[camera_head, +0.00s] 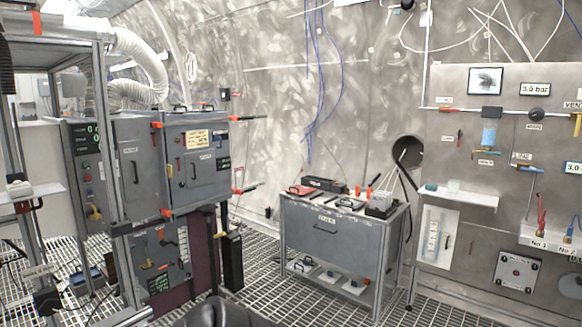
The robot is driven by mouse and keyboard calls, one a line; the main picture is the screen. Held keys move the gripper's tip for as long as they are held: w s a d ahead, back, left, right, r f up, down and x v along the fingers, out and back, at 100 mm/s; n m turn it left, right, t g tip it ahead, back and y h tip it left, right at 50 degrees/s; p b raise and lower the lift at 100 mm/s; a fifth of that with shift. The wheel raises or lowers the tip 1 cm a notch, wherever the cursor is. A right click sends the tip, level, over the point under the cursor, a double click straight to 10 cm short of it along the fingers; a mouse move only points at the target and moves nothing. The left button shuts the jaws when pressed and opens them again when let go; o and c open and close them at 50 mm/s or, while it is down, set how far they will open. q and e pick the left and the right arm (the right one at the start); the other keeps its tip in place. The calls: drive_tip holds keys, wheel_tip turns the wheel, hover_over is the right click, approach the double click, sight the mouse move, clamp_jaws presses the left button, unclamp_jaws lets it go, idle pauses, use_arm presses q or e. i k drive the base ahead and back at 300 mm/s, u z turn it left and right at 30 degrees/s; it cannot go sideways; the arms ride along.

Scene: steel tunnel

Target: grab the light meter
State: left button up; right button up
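I cannot pick out the light meter for certain; the small items in view are too small to tell apart. The grey workbench (332,232) in the middle carries several small tools and devices on its top. Among them are a red item (300,190), a long black case (324,185) and a dark boxy device (381,204) at the right end. Neither of my grippers shows in the head view.
Grey cabinets (195,165) and a metal frame stand at the left. A panel (470,90) with gauges, pipes and a white shelf (459,195) is at the right. The bench's lower shelf holds small items. Grating floor (265,270) lies open before the bench.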

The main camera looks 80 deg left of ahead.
sight(19, 189)
drive_tip(key=u, duration=4.2)
drive_tip(key=i, duration=0.25)
drive_tip(key=u, duration=0.05)
